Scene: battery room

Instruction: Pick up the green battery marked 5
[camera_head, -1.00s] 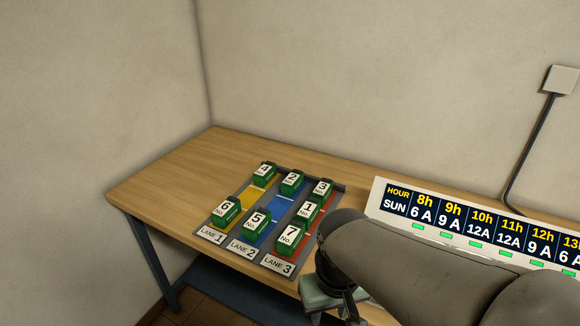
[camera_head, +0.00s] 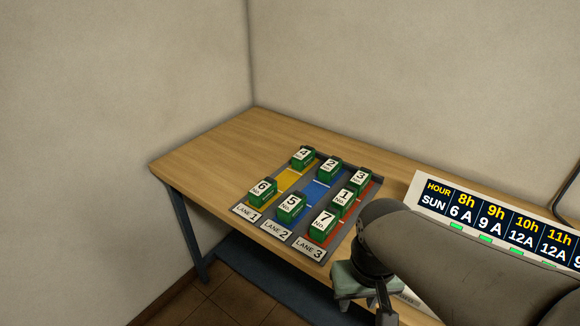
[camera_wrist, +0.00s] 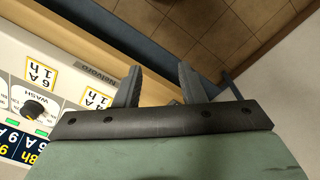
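The green battery marked 5 (camera_head: 290,208) stands at the front of the blue lane 2 on the lane board (camera_head: 272,215). It is upright, with its white number label facing up and toward me. My gripper shows in the wrist view (camera_wrist: 158,80) with its two fingers apart and nothing between them. In the head view the fingers are hidden; my wrist is at the table's front edge, to the right of and nearer than the battery. The battery is not in the wrist view.
Battery 6 (camera_head: 262,191) stands to the left in yellow lane 1, and battery 7 (camera_head: 322,223) to the right in red lane 3. Battery 2 (camera_head: 330,168) is behind in lane 2. A charger panel (camera_head: 490,215) stands at right. The table's left part is clear.

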